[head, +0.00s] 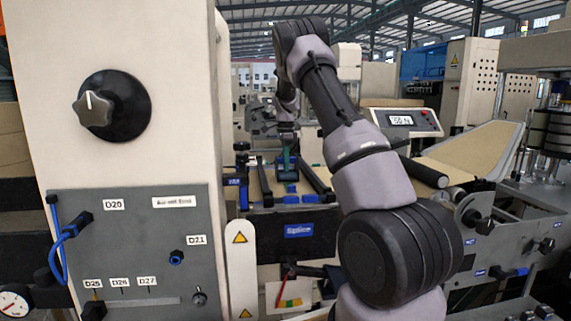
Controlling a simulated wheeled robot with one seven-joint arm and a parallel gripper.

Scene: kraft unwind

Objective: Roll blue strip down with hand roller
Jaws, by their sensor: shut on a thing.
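My gripper (286,137) is at the far end of my arm, above the splice table, and is small in the head view. It is shut on a teal-handled tool, which looks like the hand roller (287,164), held upright with its lower end down near the table. The blue strip (291,199) shows as small blue pieces across the tan web (266,184) just below the tool. I cannot tell whether the roller touches the strip. The fingers are too small to see clearly.
Dark rails (316,178) flank the web on the splice table. A cream cabinet with a black knob (112,106) and grey panel (130,250) fills the left. A display box (400,121) and rollers stand on the right. My arm hides part of the table's right side.

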